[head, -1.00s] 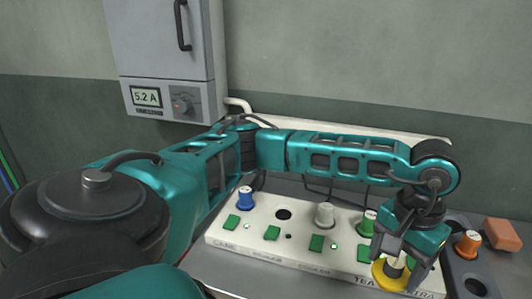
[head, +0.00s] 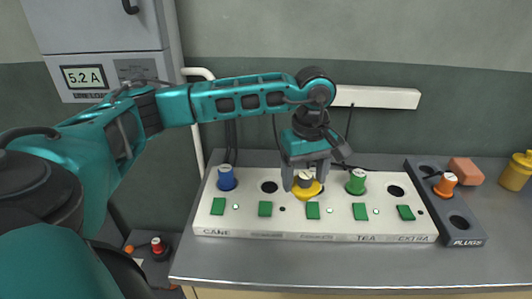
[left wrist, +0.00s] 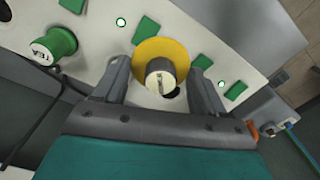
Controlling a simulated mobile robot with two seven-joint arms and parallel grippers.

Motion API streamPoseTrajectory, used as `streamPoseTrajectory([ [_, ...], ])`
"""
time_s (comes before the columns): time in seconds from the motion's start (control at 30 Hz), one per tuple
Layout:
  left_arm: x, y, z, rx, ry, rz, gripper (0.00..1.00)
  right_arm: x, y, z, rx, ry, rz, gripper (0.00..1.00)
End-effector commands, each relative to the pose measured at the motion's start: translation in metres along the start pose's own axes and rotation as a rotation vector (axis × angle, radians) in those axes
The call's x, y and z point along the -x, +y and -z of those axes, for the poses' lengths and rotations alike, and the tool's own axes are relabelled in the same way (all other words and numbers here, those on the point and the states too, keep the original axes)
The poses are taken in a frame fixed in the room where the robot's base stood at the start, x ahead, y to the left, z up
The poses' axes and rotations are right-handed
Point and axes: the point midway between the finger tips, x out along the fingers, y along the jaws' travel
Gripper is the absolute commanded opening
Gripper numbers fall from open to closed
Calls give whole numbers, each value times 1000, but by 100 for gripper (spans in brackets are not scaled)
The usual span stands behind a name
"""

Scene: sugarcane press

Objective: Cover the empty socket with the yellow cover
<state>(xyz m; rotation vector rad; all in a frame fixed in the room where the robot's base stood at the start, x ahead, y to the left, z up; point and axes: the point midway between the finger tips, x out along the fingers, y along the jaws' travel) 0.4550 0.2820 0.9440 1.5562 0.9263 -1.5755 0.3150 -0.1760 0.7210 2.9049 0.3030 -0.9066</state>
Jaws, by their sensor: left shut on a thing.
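My left gripper (head: 305,183) points down over the third place of the white panel (head: 225,185), shut on the yellow cover (head: 307,192). In the left wrist view the yellow cover (left wrist: 162,48) lies between the fingers, around a grey-white labelled knob (left wrist: 160,78). I cannot tell whether this knob belongs to the cover or is the grey plug. An empty socket (head: 269,187) is left of the gripper; it partly shows beside the knob in the wrist view (left wrist: 172,94). Another empty socket (head: 396,191) is above EXTRA. My right gripper is out of view.
A blue plug (head: 227,178) and a green plug (head: 356,182) stand on either side of the gripper. Green buttons line the panel's front. A dark strip (head: 470,236) with an orange plug (head: 445,185) stands right. The bench front is clear.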

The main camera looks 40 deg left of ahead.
Motion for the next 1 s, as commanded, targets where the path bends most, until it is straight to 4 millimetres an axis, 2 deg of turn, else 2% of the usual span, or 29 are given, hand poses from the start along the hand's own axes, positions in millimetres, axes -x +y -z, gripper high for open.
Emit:
streamPoseTrajectory([
  [0.03, -3, -6, 17, 159, 1, 1, 41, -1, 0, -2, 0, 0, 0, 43],
  [0.2, -6, -23, 62, 665, 4, -1, 41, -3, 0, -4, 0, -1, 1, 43],
  [0.3, -7, -33, 81, 890, 6, -3, 41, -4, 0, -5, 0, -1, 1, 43],
  [0.4, -6, -40, 94, 1045, 6, -6, 41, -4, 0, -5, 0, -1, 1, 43],
  [0.5, -6, -44, 101, 1133, 7, -8, 41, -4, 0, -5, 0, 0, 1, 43],
  [0.67, -11, -45, 104, 1169, 7, -9, 41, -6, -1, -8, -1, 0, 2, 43],
  [1.0, -41, -45, 104, 1165, 8, -7, 41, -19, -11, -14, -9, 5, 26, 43],
])
